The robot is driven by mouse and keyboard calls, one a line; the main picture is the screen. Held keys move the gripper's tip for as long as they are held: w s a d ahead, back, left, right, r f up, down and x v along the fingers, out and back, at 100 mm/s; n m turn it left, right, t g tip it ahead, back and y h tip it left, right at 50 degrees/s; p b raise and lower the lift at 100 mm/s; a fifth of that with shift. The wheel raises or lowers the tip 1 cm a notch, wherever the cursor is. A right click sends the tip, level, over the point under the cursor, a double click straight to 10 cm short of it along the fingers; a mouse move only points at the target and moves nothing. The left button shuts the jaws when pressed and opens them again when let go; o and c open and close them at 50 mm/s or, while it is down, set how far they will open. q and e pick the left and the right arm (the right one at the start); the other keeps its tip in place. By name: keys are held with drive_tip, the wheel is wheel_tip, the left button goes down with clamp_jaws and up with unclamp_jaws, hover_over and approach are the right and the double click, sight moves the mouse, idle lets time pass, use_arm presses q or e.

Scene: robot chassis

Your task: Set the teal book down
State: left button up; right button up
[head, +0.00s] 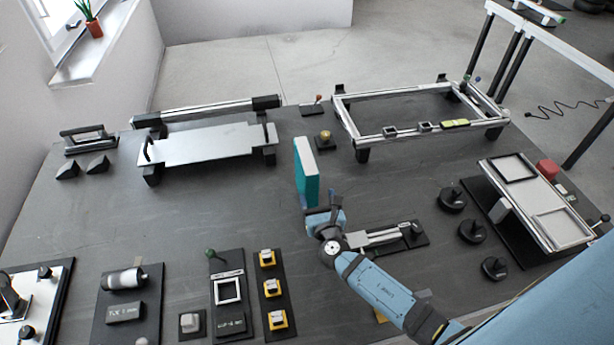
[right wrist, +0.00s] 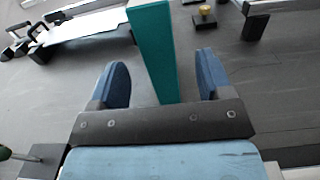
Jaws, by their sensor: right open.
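In the right wrist view the book (right wrist: 155,50) rises between my two blue fingers. My right gripper (head: 322,214) is at the near end of the book. Its fingers are apart, with a gap on each side of the book, so it is open and not clamped on it. The book's bottom edge is partly hidden by the gripper in the head view. My left gripper is not in view.
A silver plate fixture (head: 205,145) stands behind left, and a metal frame (head: 345,118) behind right. A brass knob (head: 326,136) sits just behind the book. A metal slide fixture (head: 375,238) lies close to my right gripper.

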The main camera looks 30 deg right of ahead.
sight(309, 177)
drive_tip(key=p+x, duration=0.1)
drive_tip(key=x, duration=0.7)
drive_tip(key=shift+w+a, duration=0.15)
drive_tip(key=shift+w, duration=0.05)
clamp_jaws()
drive_tip(key=shift+r, duration=0.1)
